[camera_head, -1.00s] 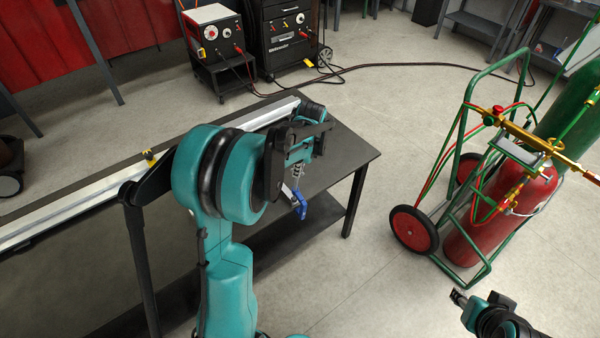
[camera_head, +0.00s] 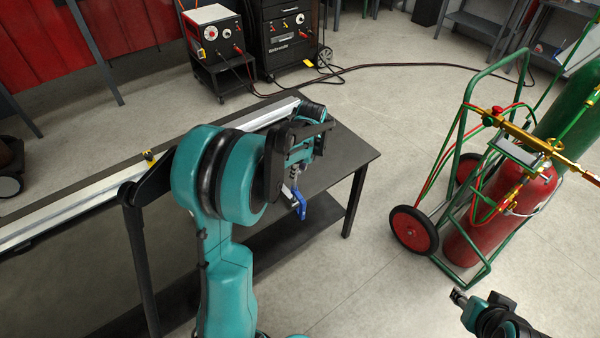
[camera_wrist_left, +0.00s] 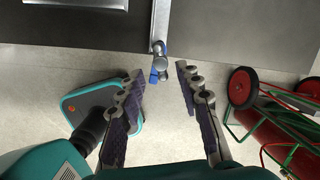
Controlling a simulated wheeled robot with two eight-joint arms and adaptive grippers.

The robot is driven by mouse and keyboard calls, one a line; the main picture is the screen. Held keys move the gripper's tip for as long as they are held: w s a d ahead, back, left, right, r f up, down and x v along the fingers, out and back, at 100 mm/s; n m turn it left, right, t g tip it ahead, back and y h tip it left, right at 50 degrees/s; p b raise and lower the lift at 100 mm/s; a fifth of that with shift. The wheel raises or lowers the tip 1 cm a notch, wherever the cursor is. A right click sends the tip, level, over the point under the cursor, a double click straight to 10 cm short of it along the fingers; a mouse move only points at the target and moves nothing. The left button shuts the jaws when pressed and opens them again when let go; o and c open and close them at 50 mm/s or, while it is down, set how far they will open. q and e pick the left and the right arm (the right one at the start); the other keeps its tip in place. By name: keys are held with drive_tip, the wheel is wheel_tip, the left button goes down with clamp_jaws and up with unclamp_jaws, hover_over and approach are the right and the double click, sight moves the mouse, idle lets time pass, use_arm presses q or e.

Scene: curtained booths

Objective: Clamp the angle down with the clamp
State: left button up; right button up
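The clamp has a silver bar and a blue part (camera_head: 301,206); it shows at the table's near edge, below my left gripper. In the left wrist view the clamp (camera_wrist_left: 160,62) sticks out past the table edge, ahead of the gap between my fingers. My left gripper (camera_wrist_left: 158,82) is open and empty, a finger on each side and apart from the clamp. A long light metal piece, apparently the angle (camera_head: 80,197), lies along the table; my left arm hides part of it. My right gripper (camera_head: 459,297) is at the lower right, too small to judge.
The dark table (camera_head: 345,150) has a bare right end. A cart with red and green gas cylinders (camera_head: 500,225) stands on the floor to the right. Welding machines (camera_head: 215,40) stand behind, with a cable across the floor.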

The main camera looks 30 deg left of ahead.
use_arm(q)
wheel_tip(320, 180, up, 3)
drive_tip(key=n, duration=0.6)
drive_tip(key=n+p, duration=0.1)
drive_tip(key=n, duration=0.5)
drive_tip(key=shift+s+d+f, duration=0.1)
drive_tip(key=shift+d+f, duration=0.05)
drive_tip(key=shift+f, duration=0.05)
drive_tip(key=n, duration=1.2)
